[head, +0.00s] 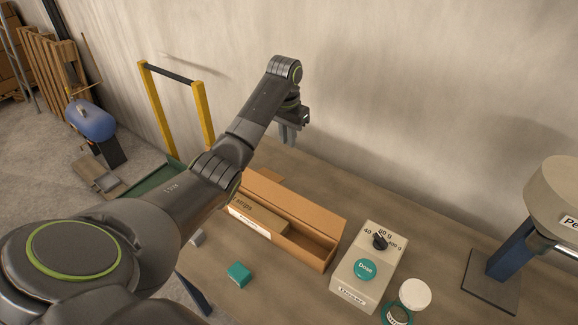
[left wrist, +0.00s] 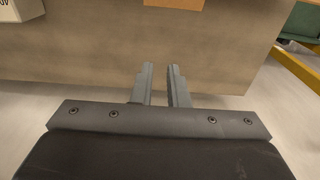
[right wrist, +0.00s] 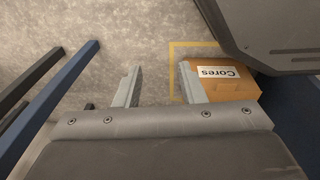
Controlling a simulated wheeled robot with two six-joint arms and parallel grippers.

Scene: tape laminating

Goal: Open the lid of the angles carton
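A long open-topped cardboard carton (head: 327,245) sits on the table in the head view. Its left part holds a brown box marked "strips" (head: 258,213); its right part looks empty. A tall cardboard panel (head: 295,203) stands along its back, and a small flap (head: 268,175) shows behind. The front label is too small to read, so I cannot tell whether this is the angles carton. My left gripper (head: 290,135) is above and behind the carton, near the wall. Its fingers (left wrist: 163,72) are apart and empty. My right gripper (right wrist: 158,72) is open and empty.
A dosing box (head: 366,268) with a knob, a white round lid (head: 415,293) and a teal block (head: 239,274) stand on the table. A blue-posted stand (head: 510,250) is at right. A carton marked "Cores" (right wrist: 225,88) shows in the right wrist view. A yellow frame (head: 205,115) stands left.

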